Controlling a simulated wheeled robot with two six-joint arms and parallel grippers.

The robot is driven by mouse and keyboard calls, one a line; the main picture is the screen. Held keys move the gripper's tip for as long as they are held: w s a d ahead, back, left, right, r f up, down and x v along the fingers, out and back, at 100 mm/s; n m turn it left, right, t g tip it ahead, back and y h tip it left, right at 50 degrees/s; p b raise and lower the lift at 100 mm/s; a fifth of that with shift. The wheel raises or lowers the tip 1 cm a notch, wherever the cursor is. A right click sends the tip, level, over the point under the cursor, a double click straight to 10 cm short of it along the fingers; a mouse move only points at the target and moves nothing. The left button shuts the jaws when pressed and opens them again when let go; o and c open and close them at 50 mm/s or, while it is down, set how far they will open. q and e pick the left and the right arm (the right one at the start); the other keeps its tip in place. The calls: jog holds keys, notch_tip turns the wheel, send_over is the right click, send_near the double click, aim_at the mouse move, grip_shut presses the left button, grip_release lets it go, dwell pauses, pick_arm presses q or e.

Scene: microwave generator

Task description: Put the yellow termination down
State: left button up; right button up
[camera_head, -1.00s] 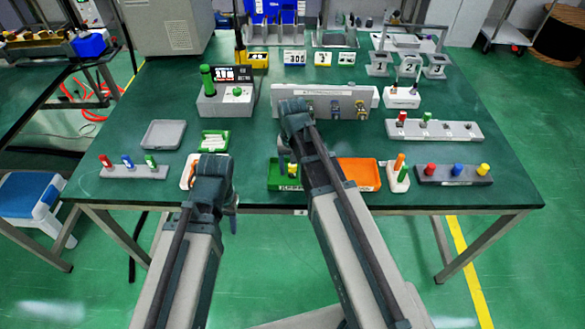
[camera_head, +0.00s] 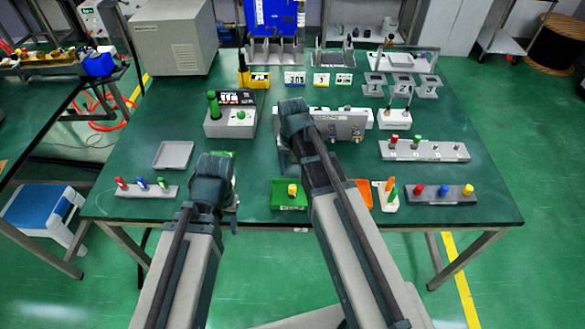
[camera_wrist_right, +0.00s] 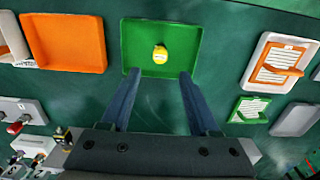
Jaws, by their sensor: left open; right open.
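The yellow termination (camera_head: 292,188) stands in the green tray (camera_head: 277,200) at the table's front. In the right wrist view the yellow termination (camera_wrist_right: 160,54) rests on the bare floor of the green tray (camera_wrist_right: 134,40), with nothing touching it. My right gripper (camera_wrist_right: 158,74) is open and empty, its fingertips pointing toward the tray, apart from the termination. In the head view my right arm covers most of that gripper. My left gripper (camera_head: 230,187) is open over the front left of the table; its fingers are mostly hidden.
An orange tray (camera_wrist_right: 65,42) lies beside the green tray. A grey block with red, blue and yellow pieces (camera_head: 440,195) is at front right; a similar block (camera_head: 146,191) is at front left. An instrument panel (camera_head: 345,122) stands behind my right gripper.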

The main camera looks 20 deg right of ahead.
jog(key=s+a+r+n+h+p, duration=0.1)
jog(key=s+a+r+n, duration=0.1)
jog(key=s+a+n, duration=0.5)
jog(key=s+a, duration=0.3)
jog(key=s, duration=0.4)
jog(key=shift+s+a, duration=0.15)
jog(key=shift+a, duration=0.1)
jog(key=shift+d+r, duration=0.1)
jog(key=shift+d, duration=0.05)
